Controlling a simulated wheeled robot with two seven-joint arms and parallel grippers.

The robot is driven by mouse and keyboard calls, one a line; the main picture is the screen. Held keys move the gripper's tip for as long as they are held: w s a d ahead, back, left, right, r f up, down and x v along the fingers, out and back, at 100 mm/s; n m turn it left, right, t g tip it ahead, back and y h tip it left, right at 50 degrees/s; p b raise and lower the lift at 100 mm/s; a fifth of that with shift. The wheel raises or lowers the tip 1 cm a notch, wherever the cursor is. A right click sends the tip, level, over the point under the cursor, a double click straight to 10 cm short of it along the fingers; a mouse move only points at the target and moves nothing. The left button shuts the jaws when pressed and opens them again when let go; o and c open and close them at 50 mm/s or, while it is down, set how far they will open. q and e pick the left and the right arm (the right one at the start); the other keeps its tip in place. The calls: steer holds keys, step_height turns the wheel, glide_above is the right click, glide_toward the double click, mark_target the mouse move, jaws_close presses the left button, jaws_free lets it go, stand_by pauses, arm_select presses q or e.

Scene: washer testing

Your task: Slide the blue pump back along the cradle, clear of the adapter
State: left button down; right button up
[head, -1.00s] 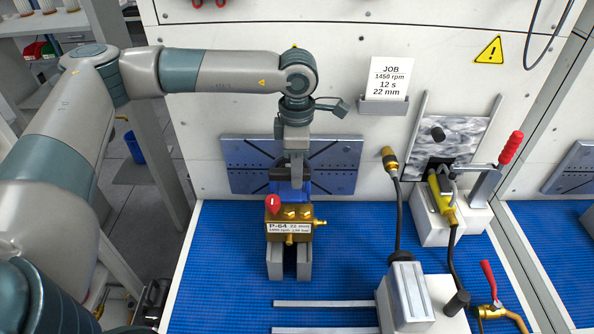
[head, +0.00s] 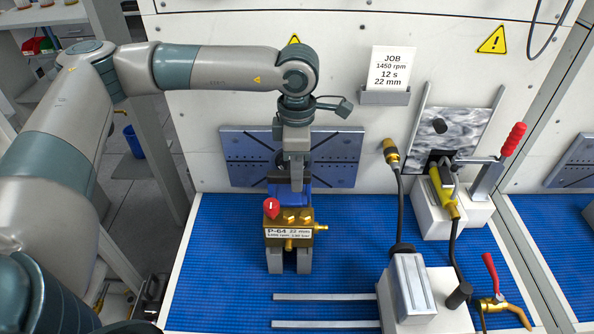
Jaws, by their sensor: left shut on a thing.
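The pump has a blue body (head: 311,188) and a brass front block (head: 290,219) with a red-capped part and a P-64 label. It rests on the grey cradle (head: 275,262) in front of the dark slotted mounting plate (head: 244,150). My left gripper (head: 297,186) points down from above and is shut on the blue pump's body. The gripper and wrist cover the middle of the plate, where the adapter is mostly hidden. I cannot see clearly how wide the gap between pump and adapter is. My right gripper is not in view.
To the right stand a black hose with a brass end (head: 391,155), a grey block (head: 410,285), a yellow-handled tool (head: 441,190) and a red-handled clamp (head: 512,140). Two metal rails (head: 325,297) lie in front. The blue mat (head: 225,240) left of the cradle is clear.

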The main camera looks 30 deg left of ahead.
arm_select(q)
steer(key=shift+s+d, duration=0.2)
steer(key=shift+s, duration=0.15)
steer(key=c, duration=1.5)
jaws_free()
steer(key=shift+s, duration=0.1)
steer(key=shift+c, duration=0.2)
steer(key=shift+r+b, duration=0.4)
steer(key=shift+r, duration=0.05)
step_height(320, 180, up, 17)
steer(key=b, duration=0.5)
steer(key=shift+f, duration=0.2)
